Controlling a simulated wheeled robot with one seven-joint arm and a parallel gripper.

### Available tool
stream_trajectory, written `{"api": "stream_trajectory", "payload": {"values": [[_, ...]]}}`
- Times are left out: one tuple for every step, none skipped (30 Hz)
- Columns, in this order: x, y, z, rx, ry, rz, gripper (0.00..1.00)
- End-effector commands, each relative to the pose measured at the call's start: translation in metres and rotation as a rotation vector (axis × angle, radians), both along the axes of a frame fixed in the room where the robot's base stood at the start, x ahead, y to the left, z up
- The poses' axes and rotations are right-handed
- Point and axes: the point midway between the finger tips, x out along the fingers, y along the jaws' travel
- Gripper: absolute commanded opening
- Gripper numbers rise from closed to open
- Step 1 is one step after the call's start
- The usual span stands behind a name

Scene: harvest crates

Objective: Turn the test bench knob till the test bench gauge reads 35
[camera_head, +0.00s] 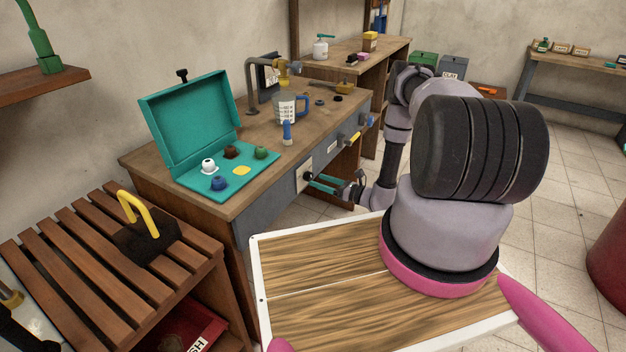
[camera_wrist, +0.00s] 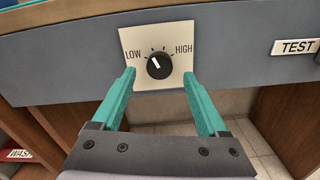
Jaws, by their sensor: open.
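The test bench knob (camera_wrist: 159,66) is a black dial on a pale plate (camera_wrist: 178,38) marked LOW and HIGH. Its white pointer line leans slightly left of straight up. My gripper (camera_wrist: 159,75) has two teal fingers, open, with one tip on each side of the knob; I cannot tell whether they touch it. In the head view my gripper (camera_head: 309,181) is at the bench's front panel, by the pale plate (camera_head: 302,176); the knob cannot be made out there. I cannot make out a gauge reading in either view.
The wooden bench (camera_head: 262,168) holds an open teal case (camera_head: 188,122), a measuring jug (camera_head: 288,106) and a tap (camera_head: 252,92). A TEST label (camera_wrist: 297,47) is right of the plate. A slatted table (camera_head: 75,262) stands at front left.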

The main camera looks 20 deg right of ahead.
Motion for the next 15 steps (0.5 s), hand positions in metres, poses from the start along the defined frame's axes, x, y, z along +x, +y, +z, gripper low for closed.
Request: {"api": "stream_trajectory", "payload": {"values": [[0.006, 0.007, 0.0, -0.001, -0.002, 0.004, 0.77], [0.009, 0.011, 0.0, 0.0, -0.001, 0.004, 0.77], [0.013, 0.014, 0.0, 0.0, -0.001, 0.003, 0.77], [0.015, 0.017, 0.0, 0.0, -0.001, 0.003, 0.77], [0.018, 0.019, 0.0, 0.0, -0.001, 0.003, 0.77], [0.021, 0.021, 0.0, -0.001, -0.002, 0.002, 0.77], [0.022, 0.023, 0.0, 0.0, -0.001, 0.002, 0.77], [0.023, 0.024, 0.0, -0.001, 0.0, 0.002, 0.77], [0.024, 0.025, 0.0, -0.001, 0.001, 0.001, 0.77], [0.025, 0.025, 0.0, -0.001, 0.001, 0.001, 0.77], [0.025, 0.026, 0.0, -0.001, 0.001, 0.001, 0.77], [0.026, 0.026, 0.0, -0.001, 0.001, 0.0, 0.77], [0.026, 0.026, 0.0, -0.001, 0.001, 0.0, 0.77], [0.026, 0.026, 0.0, -0.001, 0.001, 0.0, 0.77], [0.026, 0.026, 0.0, -0.001, 0.001, 0.0, 0.77]]}}
